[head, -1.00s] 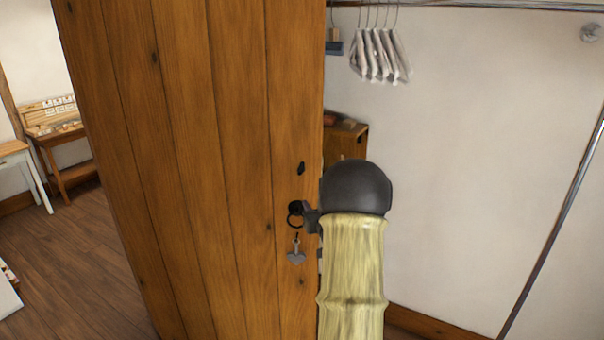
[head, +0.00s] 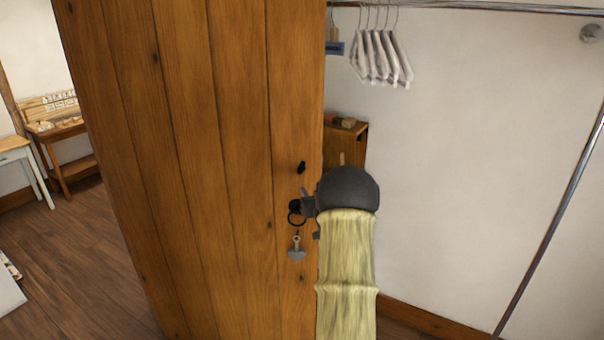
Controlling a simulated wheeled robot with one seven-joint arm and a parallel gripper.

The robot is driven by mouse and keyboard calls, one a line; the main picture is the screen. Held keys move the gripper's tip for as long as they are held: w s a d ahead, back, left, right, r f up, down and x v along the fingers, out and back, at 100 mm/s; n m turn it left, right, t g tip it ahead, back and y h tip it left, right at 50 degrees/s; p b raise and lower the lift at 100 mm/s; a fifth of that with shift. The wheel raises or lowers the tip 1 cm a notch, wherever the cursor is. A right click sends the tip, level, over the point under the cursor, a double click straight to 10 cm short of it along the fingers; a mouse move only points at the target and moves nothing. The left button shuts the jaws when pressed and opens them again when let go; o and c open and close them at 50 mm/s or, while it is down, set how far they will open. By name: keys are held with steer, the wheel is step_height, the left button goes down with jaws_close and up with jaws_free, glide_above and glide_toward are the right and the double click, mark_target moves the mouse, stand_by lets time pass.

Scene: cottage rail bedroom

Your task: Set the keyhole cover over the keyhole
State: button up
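The brown plank door (head: 215,150) fills the middle of the head view. Near its right edge are a small black fitting (head: 301,167), a black ring (head: 295,219) below it, and a grey pendant-shaped plate (head: 296,249) lower still. I cannot tell for certain which small piece is the keyhole cover, and no keyhole opening shows clearly. My gripper (head: 308,205) is at the door's right edge, its dark fingers close beside the ring and above the grey plate. Contact is unclear. The gap between the fingers does not show; my dark rounded wrist hides part of it.
Right of the door is a pale wall (head: 470,180) with a rail (head: 460,6) and white hangers (head: 380,55). A small wooden cabinet (head: 345,140) stands behind the door edge. A wooden desk (head: 60,135) is at far left.

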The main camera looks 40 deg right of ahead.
mark_target(300, 173)
steer(key=p+x, duration=0.4)
steer(key=x, duration=0.6)
steer(key=shift+w+d, duration=0.15)
steer(key=shift+w, duration=0.25)
